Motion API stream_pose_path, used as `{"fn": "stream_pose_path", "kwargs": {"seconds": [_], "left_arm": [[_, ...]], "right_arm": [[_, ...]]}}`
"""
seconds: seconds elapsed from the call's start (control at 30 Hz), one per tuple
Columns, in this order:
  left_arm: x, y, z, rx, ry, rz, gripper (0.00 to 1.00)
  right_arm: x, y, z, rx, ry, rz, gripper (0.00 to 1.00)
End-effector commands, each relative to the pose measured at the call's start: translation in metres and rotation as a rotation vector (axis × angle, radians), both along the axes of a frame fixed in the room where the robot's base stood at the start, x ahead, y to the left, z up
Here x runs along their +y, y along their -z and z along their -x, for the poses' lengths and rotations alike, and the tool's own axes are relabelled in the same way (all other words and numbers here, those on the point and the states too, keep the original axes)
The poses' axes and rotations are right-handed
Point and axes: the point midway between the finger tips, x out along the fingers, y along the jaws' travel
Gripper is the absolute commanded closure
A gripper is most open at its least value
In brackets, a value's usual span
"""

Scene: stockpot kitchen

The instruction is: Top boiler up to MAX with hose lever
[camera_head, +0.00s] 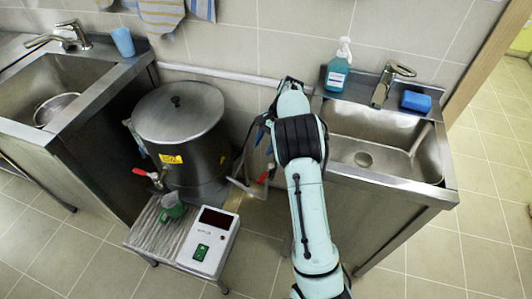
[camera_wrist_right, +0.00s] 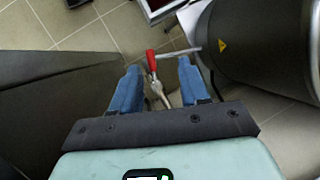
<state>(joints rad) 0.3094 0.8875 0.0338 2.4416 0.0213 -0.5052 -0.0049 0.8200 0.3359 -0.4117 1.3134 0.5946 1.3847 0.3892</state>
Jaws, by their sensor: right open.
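The boiler (camera_head: 180,135) is a large lidded steel pot with a yellow label, standing between the two counters. A red-handled tap (camera_head: 143,172) sticks out of its front left. The red hose lever (camera_head: 263,177) is at the right of the boiler, on a metal valve. In the wrist view the red lever (camera_wrist_right: 151,60) shows between and beyond the open blue fingers of my right gripper (camera_wrist_right: 159,76), with no visible grip on it. In the head view this gripper is partly hidden by my own arm. My left gripper is out of view. No MAX mark or water level is visible.
A soap bottle (camera_head: 338,70) stands behind my right arm.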

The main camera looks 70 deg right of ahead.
Motion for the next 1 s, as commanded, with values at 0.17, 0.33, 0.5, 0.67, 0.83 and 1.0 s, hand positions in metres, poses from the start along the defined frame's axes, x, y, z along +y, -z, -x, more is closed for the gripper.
{"fn": "stream_pose_path", "kwargs": {"seconds": [0.17, 0.33, 0.5, 0.67, 0.83, 1.0], "left_arm": [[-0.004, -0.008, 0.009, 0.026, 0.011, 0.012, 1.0], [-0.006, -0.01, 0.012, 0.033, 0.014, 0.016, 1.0], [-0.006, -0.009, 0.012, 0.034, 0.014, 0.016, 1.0], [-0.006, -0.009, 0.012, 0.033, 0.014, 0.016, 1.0], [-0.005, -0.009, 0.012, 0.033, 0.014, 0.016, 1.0], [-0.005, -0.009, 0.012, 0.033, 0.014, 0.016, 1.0]], "right_arm": [[0.0, -0.025, 0.0, -0.001, -0.001, 0.0, 0.55], [0.0, -0.031, 0.0, 0.0, 0.0, -0.001, 0.55], [0.0, -0.031, 0.0, 0.001, -0.001, -0.001, 0.55], [0.0, -0.031, 0.0, 0.0, 0.0, -0.001, 0.55], [0.0, -0.031, 0.0, 0.0, 0.0, -0.001, 0.55], [0.0, -0.031, 0.0, 0.0, 0.0, -0.001, 0.55]]}}
